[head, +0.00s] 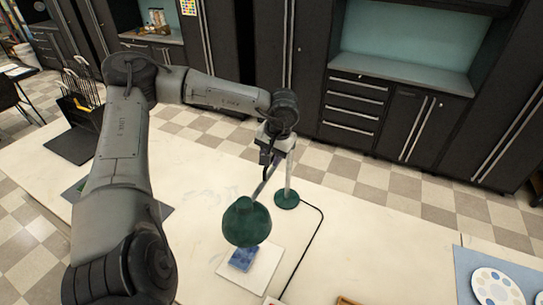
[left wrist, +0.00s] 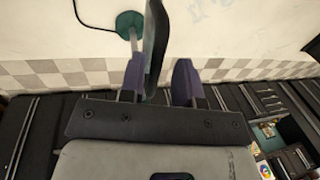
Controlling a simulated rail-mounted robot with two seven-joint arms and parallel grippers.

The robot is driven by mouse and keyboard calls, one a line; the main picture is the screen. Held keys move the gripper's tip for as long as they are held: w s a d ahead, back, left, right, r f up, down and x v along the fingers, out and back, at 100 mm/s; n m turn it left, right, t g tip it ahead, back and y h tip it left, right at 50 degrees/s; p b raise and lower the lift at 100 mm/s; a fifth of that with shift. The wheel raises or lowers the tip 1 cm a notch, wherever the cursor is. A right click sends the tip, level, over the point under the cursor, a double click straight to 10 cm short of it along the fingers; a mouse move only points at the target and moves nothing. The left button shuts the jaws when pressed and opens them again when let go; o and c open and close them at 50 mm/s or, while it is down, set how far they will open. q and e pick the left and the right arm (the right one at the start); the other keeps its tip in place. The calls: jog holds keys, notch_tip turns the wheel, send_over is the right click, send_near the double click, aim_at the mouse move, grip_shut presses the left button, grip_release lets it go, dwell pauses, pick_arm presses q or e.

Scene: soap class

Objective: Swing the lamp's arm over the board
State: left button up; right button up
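The desk lamp has a round green base (head: 287,199), an upright pole and a jointed arm ending in a dark green shade (head: 246,222). In the head view, the shade overlaps the far edge of a pale square board (head: 262,276), with a blue block (head: 243,258) on it. My left gripper (head: 267,156) is at the upper part of the lamp's arm. In the left wrist view, its purple fingers (left wrist: 160,72) stand apart; a dark lamp part (left wrist: 155,45) lies between them, close to the left finger, with a gap on the right. My right gripper is out of view.
A black cord (head: 318,235) runs from the lamp base along the white table (head: 385,255). A paint palette (head: 496,288) lies on a blue mat at the right. A black rack (head: 80,105) stands at the far left. The table right of the cord is mostly clear.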

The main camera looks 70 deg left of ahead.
pick_arm(q)
jog(key=shift+o, duration=0.5)
jog(key=shift+w+d+r, duration=0.1)
jog(key=shift+r, duration=0.2)
notch_tip(320, 180, up, 13)
jog(key=w+d, duration=0.1)
jog(key=shift+w+d, duration=0.4)
